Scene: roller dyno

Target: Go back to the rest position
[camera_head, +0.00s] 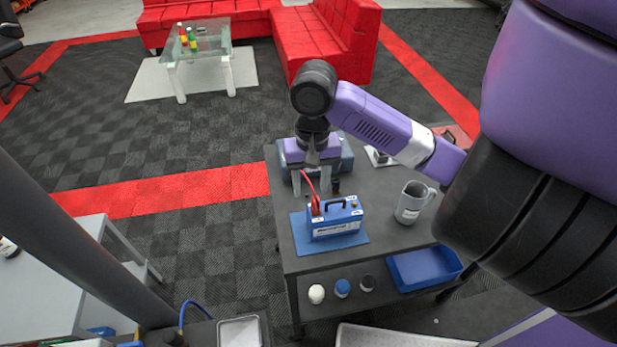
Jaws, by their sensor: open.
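My gripper (311,183) hangs from my purple and black arm over the dark grey table (385,222), pointing down. Its two grey fingers are apart. They are above and behind a blue box (335,225) with a dark handle, which stands on a blue mat (358,239). A red cable or clamp (316,203) rises from the box's left end, close to the fingers. I cannot tell whether the fingers touch it. A small dark object (336,187) stands just right of the fingers.
A grey mug (411,203) stands right of the box. A blue-grey case (345,160) lies behind the gripper. A blue tray (425,268) and several small round items sit on the lower shelf. A light side table (40,275) is at left. Open floor lies behind it.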

